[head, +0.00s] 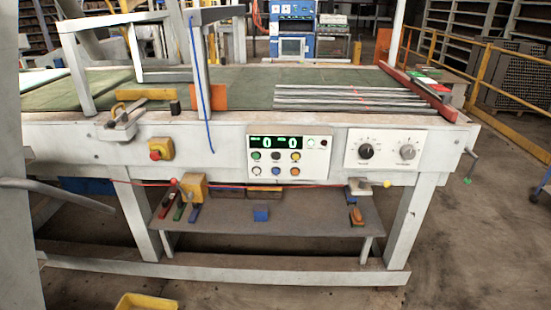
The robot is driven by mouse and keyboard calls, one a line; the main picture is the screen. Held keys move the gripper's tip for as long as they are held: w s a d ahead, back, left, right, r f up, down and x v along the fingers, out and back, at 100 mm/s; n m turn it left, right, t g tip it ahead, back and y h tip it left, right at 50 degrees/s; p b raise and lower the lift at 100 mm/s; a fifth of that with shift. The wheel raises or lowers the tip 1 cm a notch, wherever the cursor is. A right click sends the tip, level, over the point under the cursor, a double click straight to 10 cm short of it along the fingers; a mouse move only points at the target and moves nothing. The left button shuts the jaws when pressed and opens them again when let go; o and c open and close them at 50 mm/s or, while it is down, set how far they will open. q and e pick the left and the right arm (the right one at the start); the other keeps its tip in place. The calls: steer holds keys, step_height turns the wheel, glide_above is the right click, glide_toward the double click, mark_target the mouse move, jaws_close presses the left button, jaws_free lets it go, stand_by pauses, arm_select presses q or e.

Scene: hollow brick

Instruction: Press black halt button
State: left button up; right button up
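A white control panel (289,157) is set in the front face of a long pale machine bench. Its display (276,142) shows two green zeros. Two rows of round buttons sit below the display. The black button (275,156) appears to be in the middle of the upper row, between a green button (255,156) and a yellow one (295,156). The lower row has a white, a dark bluish and an orange button. Any lettering is too small to read. Neither of my grippers shows in the head view, and nothing covers the panel.
A yellow box with a red knob (156,154) is left of the panel. A panel with two dials (385,150) is right of it. A shelf (320,215) with tools lies below. A yellow tray (146,301) stands on the floor. The floor at right is mostly clear.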

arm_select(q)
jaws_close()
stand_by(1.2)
